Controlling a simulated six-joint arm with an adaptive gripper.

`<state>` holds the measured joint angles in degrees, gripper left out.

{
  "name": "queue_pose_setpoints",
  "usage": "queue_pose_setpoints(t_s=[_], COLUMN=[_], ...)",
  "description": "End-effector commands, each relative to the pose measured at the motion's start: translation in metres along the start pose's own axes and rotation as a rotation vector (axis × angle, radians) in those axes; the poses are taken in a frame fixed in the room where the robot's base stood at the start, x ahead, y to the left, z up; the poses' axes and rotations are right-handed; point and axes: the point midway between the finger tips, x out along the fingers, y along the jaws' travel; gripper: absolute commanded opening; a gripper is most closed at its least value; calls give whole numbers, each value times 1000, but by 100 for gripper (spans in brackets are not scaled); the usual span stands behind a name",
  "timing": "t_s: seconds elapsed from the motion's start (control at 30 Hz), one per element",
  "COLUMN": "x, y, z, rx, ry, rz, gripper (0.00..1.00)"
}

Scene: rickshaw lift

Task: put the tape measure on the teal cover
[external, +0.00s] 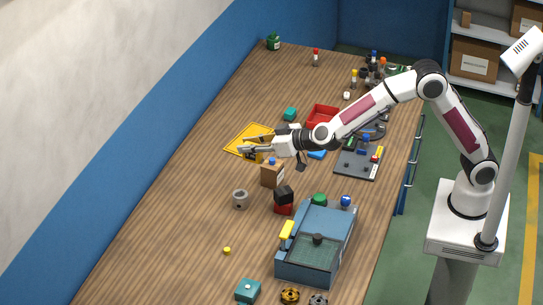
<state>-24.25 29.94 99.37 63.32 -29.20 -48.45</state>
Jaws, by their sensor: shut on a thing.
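My gripper (250,148) is left of the picture's centre, over the lower edge of a yellow sheet. It is shut on a small yellow and dark thing (259,157) that looks like the tape measure, mostly hidden by the fingers. A blue case (346,243) stands at the lower right of the table; its sunken teal top (312,254) may be the teal cover. A dark knob (318,239) is on that top. The gripper is well up and left of the case, apart from it.
Below the gripper stand a brown box (271,176), a grey ring (240,199) and a black block (284,194). A red tray (322,115) is farther back. The table's left side is clear.

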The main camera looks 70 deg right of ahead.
Motion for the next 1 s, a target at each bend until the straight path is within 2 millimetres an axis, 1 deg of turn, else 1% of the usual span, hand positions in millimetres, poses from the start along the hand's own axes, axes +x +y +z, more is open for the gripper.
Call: queue_pose_setpoints(t_s=[0.03, 0.17, 0.23, 0.47, 0.6, 0.67, 0.8, 1.0], x=[0, -2, -4, -17, -29, -35, -51, -78], y=[-14, -48, -69, -138, -180, -197, -237, -287], z=[0, 0, 2, 14, 26, 33, 50, 77], rx=[-1, -3, -4, -8, -12, -14, -19, -22], ry=[1, 1, 0, 0, -1, -1, -1, -1], rz=[-5, -9, -13, -22, -30, -33, -42, -54], gripper=[0, 0, 0, 0, 0, 0, 0, 0])
